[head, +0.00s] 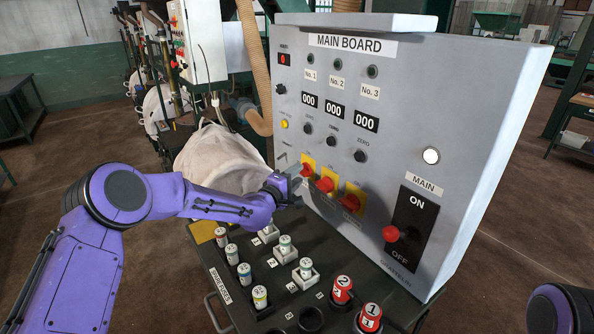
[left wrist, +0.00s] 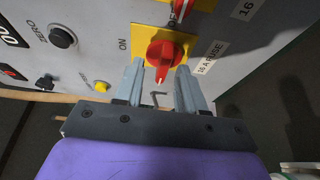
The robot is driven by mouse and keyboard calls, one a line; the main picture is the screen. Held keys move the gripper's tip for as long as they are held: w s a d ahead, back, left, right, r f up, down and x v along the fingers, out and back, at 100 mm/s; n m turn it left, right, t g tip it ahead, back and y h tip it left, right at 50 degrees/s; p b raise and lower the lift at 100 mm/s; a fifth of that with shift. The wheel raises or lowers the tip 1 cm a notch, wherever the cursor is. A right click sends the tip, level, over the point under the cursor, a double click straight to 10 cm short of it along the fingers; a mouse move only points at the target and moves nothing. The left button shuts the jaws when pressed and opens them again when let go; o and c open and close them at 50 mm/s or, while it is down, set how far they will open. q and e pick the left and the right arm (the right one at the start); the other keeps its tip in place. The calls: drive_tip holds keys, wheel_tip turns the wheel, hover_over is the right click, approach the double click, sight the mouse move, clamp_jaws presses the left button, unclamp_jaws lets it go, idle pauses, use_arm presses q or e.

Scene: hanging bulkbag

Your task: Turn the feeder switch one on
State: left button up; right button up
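The grey main board (head: 400,120) carries a row of red rotary switches on yellow plates. The nearest to my left gripper is the leftmost switch (head: 308,169), which I take as feeder switch one. My left gripper (head: 290,176) is right at it. In the left wrist view, the red knob (left wrist: 165,53) sits between and just beyond the open fingertips (left wrist: 161,68). "ON" is printed on the left of its plate there, and the knob's white mark points down toward the gripper. I cannot tell whether a finger touches the knob. My right gripper is out of view.
The middle switch (head: 326,184) and right switch (head: 350,203) are close beside. A main lever (head: 391,234) is at the lower right. Below the board, a dark bench (head: 225,262) holds several numbered fuses. A pale bulk bag (head: 222,160) hangs behind my left arm.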

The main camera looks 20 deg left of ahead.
use_arm(q)
drive_tip(key=shift+w+d+f, duration=0.1)
drive_tip(key=shift+w+f, duration=0.1)
drive_tip(key=shift+w, duration=0.25)
drive_tip(key=shift+w+f, duration=0.15)
drive_tip(key=shift+w, duration=0.3)
drive_tip(key=shift+s+r, duration=0.15)
drive_tip(key=shift+r, duration=0.05)
clamp_jaws()
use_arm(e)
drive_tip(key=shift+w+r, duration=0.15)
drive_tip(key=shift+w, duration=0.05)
